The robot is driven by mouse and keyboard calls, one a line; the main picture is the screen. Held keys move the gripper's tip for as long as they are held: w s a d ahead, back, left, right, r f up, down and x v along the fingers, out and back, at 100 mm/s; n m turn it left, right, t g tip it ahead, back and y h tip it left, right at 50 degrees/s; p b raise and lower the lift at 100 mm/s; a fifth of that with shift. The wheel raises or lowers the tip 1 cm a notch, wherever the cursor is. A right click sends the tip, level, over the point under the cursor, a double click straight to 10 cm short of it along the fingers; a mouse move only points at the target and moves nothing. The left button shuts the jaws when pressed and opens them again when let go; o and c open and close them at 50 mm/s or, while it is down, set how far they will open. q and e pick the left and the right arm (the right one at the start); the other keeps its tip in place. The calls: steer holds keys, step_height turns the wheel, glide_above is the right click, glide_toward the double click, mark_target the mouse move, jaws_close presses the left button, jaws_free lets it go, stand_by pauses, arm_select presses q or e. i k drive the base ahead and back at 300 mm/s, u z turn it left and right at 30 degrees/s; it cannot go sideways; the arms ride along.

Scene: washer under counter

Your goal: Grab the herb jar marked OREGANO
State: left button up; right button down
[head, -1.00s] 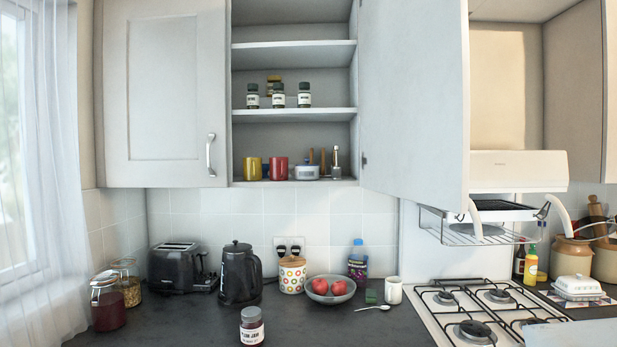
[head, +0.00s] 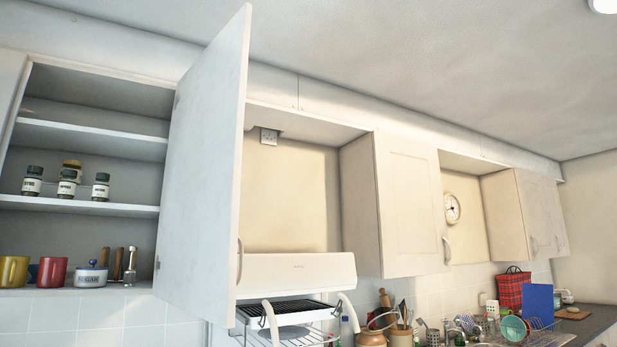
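Three small herb jars with dark lids and white labels stand on the middle shelf of the open wall cupboard in the head view: a left jar (head: 32,181), a middle jar (head: 67,184) and a right jar (head: 101,187). A jar with a yellowish lid (head: 72,165) stands behind the middle one and is partly hidden. The labels are too small to read, so I cannot tell which is OREGANO. Neither of my grippers shows in the view.
The open cupboard door (head: 205,165) stands out to the right of the jars. The lower shelf holds a yellow mug (head: 13,271), a red mug (head: 52,272) and a sugar pot (head: 91,275). A cooker hood (head: 297,270) and a closed cupboard (head: 412,205) are further right.

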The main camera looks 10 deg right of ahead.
mark_target(102, 188)
steer(key=z, duration=1.6)
steer(key=i, duration=2.15)
steer(key=u, duration=5.2)
steer(key=i, duration=1.15)
steer(key=z, duration=0.05)
